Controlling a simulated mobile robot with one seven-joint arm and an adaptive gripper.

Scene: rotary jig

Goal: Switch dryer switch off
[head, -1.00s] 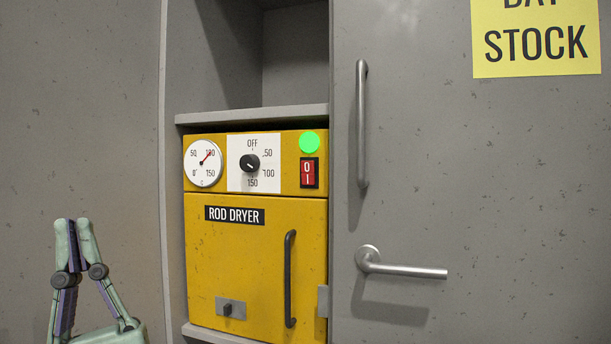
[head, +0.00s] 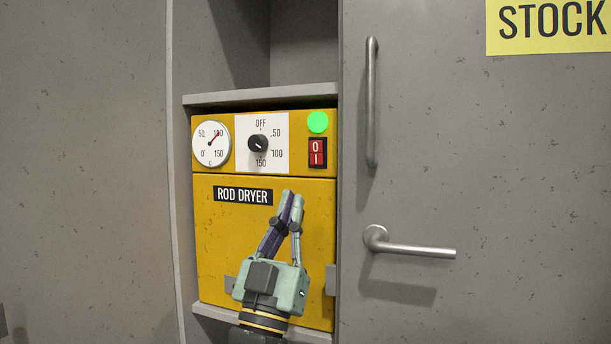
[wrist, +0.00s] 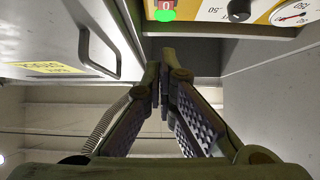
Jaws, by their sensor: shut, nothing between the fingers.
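The yellow rod dryer (head: 215,265) stands in a grey cabinet bay. Its red rocker switch (head: 318,153), marked 0 and 1, sits at the upper right of the panel, below a lit green lamp (head: 317,122). In the wrist view the switch (wrist: 165,4) shows partly at the top edge, beside the green lamp (wrist: 164,15). My gripper (head: 292,194) is shut and empty, fingers pointing up, in front of the dryer door, below and left of the switch and apart from it. It also shows in the wrist view (wrist: 160,68). The dryer's door handle is hidden behind my gripper.
A black knob (head: 258,143) and a round gauge (head: 211,143) sit left of the switch. A shelf (head: 260,95) juts out above the panel. To the right, the grey cabinet door carries a vertical handle (head: 371,100) and a lever handle (head: 415,250).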

